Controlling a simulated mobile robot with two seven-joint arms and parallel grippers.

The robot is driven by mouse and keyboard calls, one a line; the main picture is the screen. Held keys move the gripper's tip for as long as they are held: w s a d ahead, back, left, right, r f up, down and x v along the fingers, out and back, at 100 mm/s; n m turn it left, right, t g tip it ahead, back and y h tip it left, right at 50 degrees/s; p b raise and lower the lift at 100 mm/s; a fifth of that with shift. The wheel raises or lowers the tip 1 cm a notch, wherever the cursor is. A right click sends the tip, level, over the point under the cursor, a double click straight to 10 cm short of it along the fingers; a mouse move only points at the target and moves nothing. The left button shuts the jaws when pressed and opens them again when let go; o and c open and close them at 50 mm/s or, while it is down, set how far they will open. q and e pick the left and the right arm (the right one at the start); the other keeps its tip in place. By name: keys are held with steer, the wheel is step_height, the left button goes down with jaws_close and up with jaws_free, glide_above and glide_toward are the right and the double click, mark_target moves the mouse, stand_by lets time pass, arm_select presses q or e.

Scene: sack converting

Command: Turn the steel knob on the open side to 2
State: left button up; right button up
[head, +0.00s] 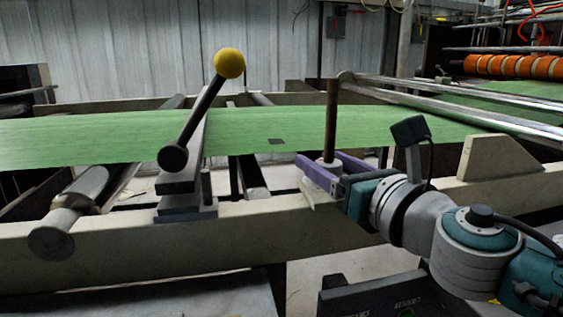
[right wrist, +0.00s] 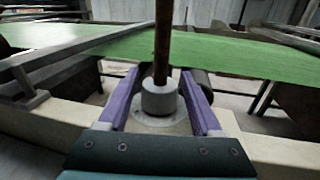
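A grey steel knob (right wrist: 160,98), a short cylinder with a brown rod (right wrist: 162,40) rising from it, stands upright on a round pale plate (right wrist: 158,123) on the machine's near rail. In the head view the rod (head: 331,118) stands at the near edge of the green web, and the knob is partly hidden behind my fingers. My right gripper (head: 317,156) is open, its purple fingers on either side of the knob. The right wrist view shows a gap between the knob and each finger. I cannot make out any numbers or pointer. My left gripper is not in view.
The green web (head: 90,140) runs across behind the rail (head: 260,230). A lever with a yellow ball (head: 229,63) stands to the left. A cream block (head: 500,156) sits on the rail at the right, and orange rollers (head: 515,67) are at the back right.

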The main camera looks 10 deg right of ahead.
jaws_close()
stand_by(0.3)
steer(key=shift+m+h, duration=0.3)
